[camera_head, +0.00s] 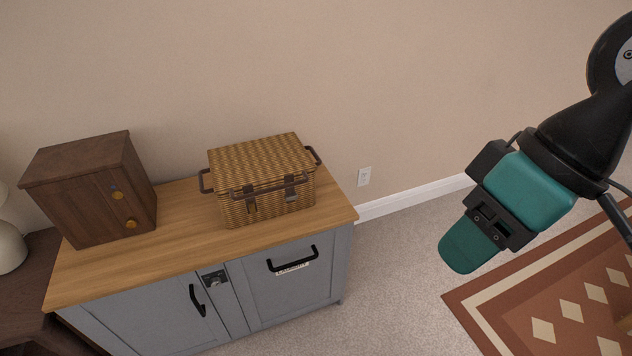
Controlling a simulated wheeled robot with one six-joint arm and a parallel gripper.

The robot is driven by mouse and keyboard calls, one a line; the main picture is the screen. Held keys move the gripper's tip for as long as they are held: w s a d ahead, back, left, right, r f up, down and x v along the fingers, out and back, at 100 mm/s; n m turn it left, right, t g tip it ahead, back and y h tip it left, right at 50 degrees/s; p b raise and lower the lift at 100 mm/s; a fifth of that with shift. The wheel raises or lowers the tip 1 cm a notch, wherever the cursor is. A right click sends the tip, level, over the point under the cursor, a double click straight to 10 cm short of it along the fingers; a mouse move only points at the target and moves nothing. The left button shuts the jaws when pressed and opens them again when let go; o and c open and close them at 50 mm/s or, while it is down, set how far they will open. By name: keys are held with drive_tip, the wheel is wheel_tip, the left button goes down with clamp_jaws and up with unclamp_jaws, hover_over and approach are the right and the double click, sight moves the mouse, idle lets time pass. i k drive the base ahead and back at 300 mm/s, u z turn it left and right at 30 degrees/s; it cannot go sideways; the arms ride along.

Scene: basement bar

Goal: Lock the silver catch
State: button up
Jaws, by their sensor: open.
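A small silver catch (215,279) sits on the front of the grey-blue cabinet (237,297), near the top between its two doors. It is too small to tell whether it is locked. The wicker basket (262,160) on the cabinet also has a greyish clasp (291,195) and a darker clasp (251,207) on its front; their state is unclear. My gripper (460,246), teal and black, is open and empty. It is in the air to the right of the cabinet, well apart from the catch.
A dark wooden box (95,190) with yellow knobs stands at the left of the wooden top. Black handles (293,259) (197,300) stick out from the cabinet doors. A patterned rug (545,290) lies at right. Carpet (390,290) in front is clear.

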sight(291, 196)
drive_tip(key=u, duration=0.25)
drive_tip(key=i, duration=0.95)
drive_tip(key=u, duration=0.1)
drive_tip(key=k, duration=1)
drive_tip(key=z, duration=0.55)
drive_tip(key=i, duration=0.4)
drive_tip(key=z, duration=0.1)
